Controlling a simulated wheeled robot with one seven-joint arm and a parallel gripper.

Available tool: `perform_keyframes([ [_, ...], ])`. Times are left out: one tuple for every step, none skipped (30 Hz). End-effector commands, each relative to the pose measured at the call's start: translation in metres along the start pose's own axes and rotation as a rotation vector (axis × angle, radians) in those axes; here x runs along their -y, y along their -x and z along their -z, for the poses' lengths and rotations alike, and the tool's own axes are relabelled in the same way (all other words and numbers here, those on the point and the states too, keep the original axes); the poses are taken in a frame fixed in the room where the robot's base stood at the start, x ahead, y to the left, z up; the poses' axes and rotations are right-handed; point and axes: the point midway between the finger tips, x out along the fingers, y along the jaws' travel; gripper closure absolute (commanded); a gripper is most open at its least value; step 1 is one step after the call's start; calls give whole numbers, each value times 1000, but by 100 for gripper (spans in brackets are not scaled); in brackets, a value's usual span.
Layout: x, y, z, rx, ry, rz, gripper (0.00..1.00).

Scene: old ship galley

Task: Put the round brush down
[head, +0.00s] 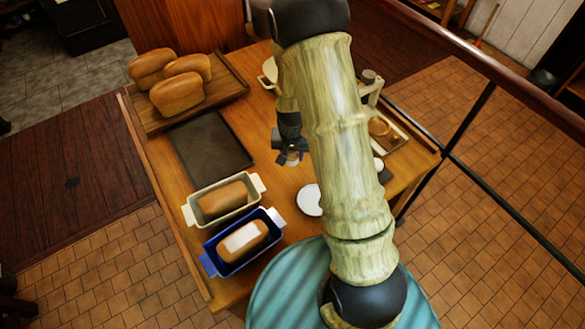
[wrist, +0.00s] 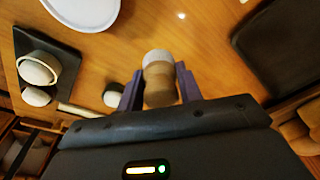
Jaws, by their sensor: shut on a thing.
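The round brush (wrist: 158,86) is between my gripper's two purple fingers in the wrist view, with a tan wooden body and a pale end pointing away from the palm. My gripper (wrist: 160,92) is shut on it. In the head view my gripper (head: 290,157) is over the wooden table (head: 272,185), between the dark flat tray and my own arm. The brush is too small there to make out clearly. I cannot tell whether the brush touches the table.
A dark flat tray (head: 209,146) lies left of my gripper. A cream loaf pan (head: 190,213) and a blue one (head: 209,262) stand in front. A board (head: 146,117) holds loaves. A white dish (head: 308,200) is nearby. Bare wood lies around my gripper.

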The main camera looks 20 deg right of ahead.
Motion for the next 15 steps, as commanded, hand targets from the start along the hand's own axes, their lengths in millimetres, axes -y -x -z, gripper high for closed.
perform_keyframes([
  [-1,-8,-2,5,0,-2,89],
  [-1,-12,-3,5,0,-2,89],
  [-1,-18,-4,5,0,-2,89],
  [-1,-22,-4,4,1,-1,89],
  [0,-25,-5,4,1,-1,89],
  [0,-28,-5,2,1,-1,89],
  [0,-30,-4,1,1,0,89],
  [0,-31,-4,0,1,0,89],
  [0,-32,-4,-1,1,0,89],
  [0,-32,-4,-1,1,0,89],
  [0,-32,-4,-1,1,0,89],
  [0,-32,-4,-1,1,0,89],
  [0,-32,-4,-1,1,0,89],
  [0,-32,-4,-1,1,0,89],
  [0,-32,-4,-1,1,0,89],
])
